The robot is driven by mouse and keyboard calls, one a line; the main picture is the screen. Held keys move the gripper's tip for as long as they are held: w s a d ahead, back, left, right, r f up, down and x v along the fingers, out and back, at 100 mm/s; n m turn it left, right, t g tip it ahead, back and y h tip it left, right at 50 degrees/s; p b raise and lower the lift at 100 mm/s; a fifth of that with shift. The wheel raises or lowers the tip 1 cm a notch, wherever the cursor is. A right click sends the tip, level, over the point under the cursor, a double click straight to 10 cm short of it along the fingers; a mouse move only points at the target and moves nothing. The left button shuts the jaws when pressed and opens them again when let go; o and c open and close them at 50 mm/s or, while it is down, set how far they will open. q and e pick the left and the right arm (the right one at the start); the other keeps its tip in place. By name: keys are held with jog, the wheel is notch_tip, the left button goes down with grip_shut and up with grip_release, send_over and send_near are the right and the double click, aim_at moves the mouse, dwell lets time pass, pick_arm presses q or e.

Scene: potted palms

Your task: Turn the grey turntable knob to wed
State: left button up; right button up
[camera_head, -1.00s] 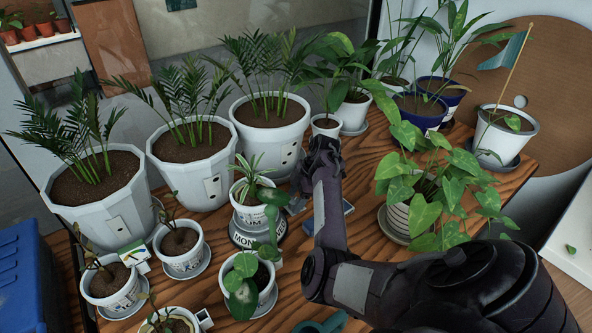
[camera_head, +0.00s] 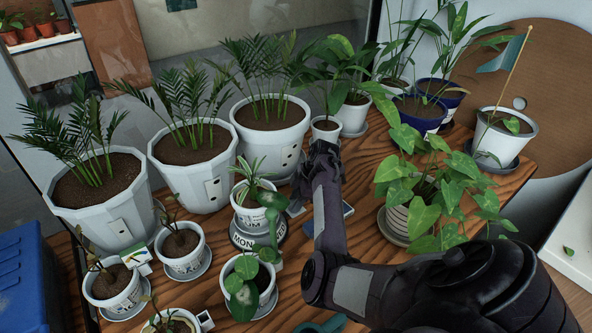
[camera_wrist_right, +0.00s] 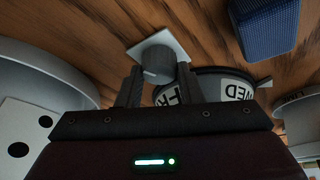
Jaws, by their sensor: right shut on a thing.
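The grey knob (camera_wrist_right: 158,65) stands on a pale square plate (camera_wrist_right: 172,43) in the right wrist view. My right gripper (camera_wrist_right: 157,80) has its two fingers around the knob, one on each side, and is shut on it. In the head view my right gripper (camera_head: 320,160) reaches down behind the turntable; its fingertips are hidden there. The turntable (camera_head: 242,240) is a dark-rimmed disc with white day labels, carrying a white pot (camera_head: 250,218). MON faces the head camera, left of centre. An upside-down label like WED (camera_wrist_right: 236,91) shows in the wrist view. My left gripper is not seen.
A blue sponge-like block (camera_head: 343,210) lies right of the turntable. Large white palm pots (camera_head: 273,140) stand behind and left. A leafy plant pot (camera_head: 396,218) stands to the right. Small pots (camera_head: 182,265) crowd the front left. Bare wood shows around the block.

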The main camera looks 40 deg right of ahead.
jog(key=m+p, duration=0.2)
jog(key=p, duration=0.1)
jog(key=shift+r+m+t+h, duration=0.2)
jog(key=shift+m+t+h, duration=0.1)
jog(key=shift+h, duration=0.1)
jog(key=shift+f+m+h+p, duration=0.15)
jog(key=shift+m+h+p, duration=0.35)
jog(key=shift+m+p, duration=0.55)
jog(key=shift+m+t, duration=0.25)
jog(key=shift+t, duration=0.05)
jog(key=o, duration=1)
jog(key=shift+s, duration=0.1)
jog(key=v, duration=0.7)
jog(key=shift+s+r+b, duration=0.1)
jog(key=shift+r+b, duration=0.25)
